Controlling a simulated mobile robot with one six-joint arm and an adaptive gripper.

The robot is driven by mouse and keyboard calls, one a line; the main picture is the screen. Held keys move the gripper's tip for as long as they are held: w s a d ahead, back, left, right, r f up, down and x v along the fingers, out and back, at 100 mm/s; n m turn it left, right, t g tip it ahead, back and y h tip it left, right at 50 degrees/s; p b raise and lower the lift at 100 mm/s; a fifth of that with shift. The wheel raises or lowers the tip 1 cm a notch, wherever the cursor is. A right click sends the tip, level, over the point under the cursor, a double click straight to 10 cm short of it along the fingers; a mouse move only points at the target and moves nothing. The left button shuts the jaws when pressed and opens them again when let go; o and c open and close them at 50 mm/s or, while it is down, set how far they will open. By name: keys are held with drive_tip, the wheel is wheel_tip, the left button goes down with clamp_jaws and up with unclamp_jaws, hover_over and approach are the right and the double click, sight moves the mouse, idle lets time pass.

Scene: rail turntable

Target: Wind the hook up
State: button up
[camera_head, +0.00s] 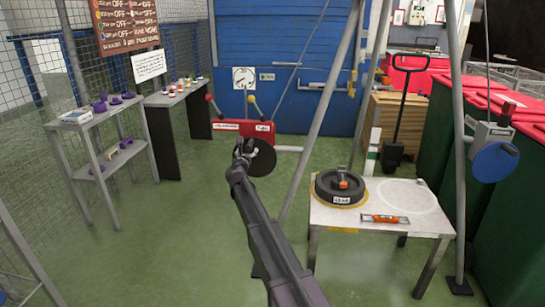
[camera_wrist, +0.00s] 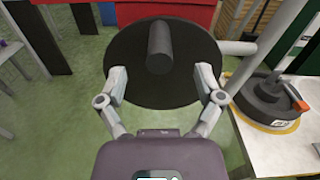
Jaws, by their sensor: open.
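A black disc (camera_head: 263,160) with a stubby cylindrical knob stands in front of a red box (camera_head: 228,129) in the head view. In the wrist view the disc (camera_wrist: 135,80) fills the upper middle, its knob (camera_wrist: 160,47) pointing toward the camera. My gripper (camera_head: 244,148) is open in front of the disc. In the wrist view my gripper (camera_wrist: 161,74) has one finger on each side of the knob, with wide gaps; whether the fingers touch the disc is unclear. I cannot make out a hook for certain; an orange piece (camera_head: 343,182) sits on a black round weight (camera_head: 327,193).
The weight stands on a white table (camera_head: 398,230) with an orange level (camera_head: 385,219) and a bare ringed patch. Grey tripod legs (camera_head: 318,110) rise around it. A winch with a blue disc (camera_head: 495,162) hangs on the right leg. Shelves stand left; green floor lies between.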

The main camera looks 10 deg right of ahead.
drive_tip(key=shift+v, duration=1.9)
drive_tip(key=s+d+f+m+g+h, duration=0.1)
drive_tip(key=s+d+f+m+g, duration=0.5)
drive_tip(key=s+m, duration=0.4)
drive_tip(key=s+d+f+m+g+h, duration=0.1)
drive_tip(key=s+d+f+m+g, duration=0.25)
drive_tip(key=s+d+m, duration=0.55)
drive_tip(key=s+a+f+m+g+y, duration=0.25)
drive_tip(key=s+m, duration=0.25)
drive_tip(key=s, duration=0.4)
drive_tip(key=s+a+f+m+g+y, duration=0.1)
drive_tip(key=s+f+m+g+y, duration=0.3)
drive_tip(key=s, duration=0.5)
drive_tip(key=s+a+f+m+g+y, duration=0.1)
drive_tip(key=s+a+f+m, duration=0.1)
drive_tip(key=s+m, duration=0.45)
wheel_tip(320, 180, up, 26)
drive_tip(key=s+n+p, duration=0.1)
drive_tip(key=p, duration=2.5)
drive_tip(key=shift+s+p, duration=0.35)
drive_tip(key=shift+p, duration=0.05)
drive_tip(key=shift+d+r, duration=0.1)
